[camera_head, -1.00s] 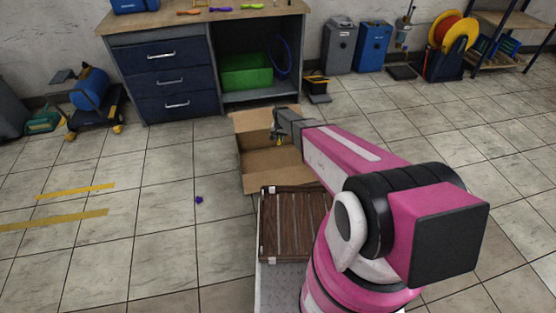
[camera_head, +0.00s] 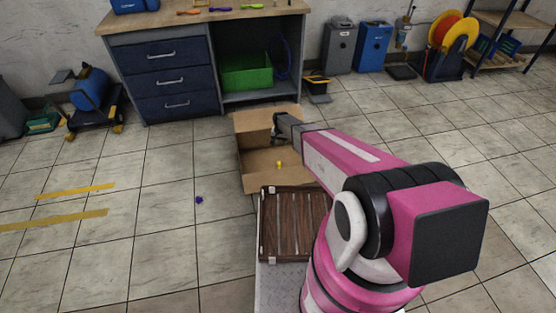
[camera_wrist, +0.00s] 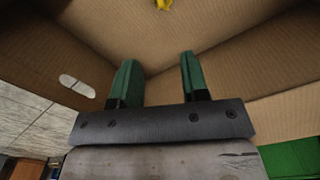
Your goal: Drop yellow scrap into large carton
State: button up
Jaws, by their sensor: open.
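The large carton (camera_head: 254,181) stands open on the floor in front of the workbench. The yellow scrap (camera_head: 279,164) shows as a small yellow spot within the carton, below and apart from my gripper. In the wrist view the yellow scrap (camera_wrist: 163,4) is cut off by the top edge, against the cardboard. My gripper (camera_head: 276,133) is over the carton. In the wrist view its two green fingers (camera_wrist: 157,72) are spread apart with nothing between them.
A slatted brown wooden box (camera_head: 295,223) is just in front of the carton. A workbench (camera_head: 165,52) with drawers and a green bin (camera_head: 246,72) stands behind. A small purple piece (camera_head: 199,199) lies on the open floor to the left.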

jog(key=shift+r, duration=0.1)
notch_tip(320, 180, up, 11)
jog(key=shift+f, duration=0.2)
dwell(0.5)
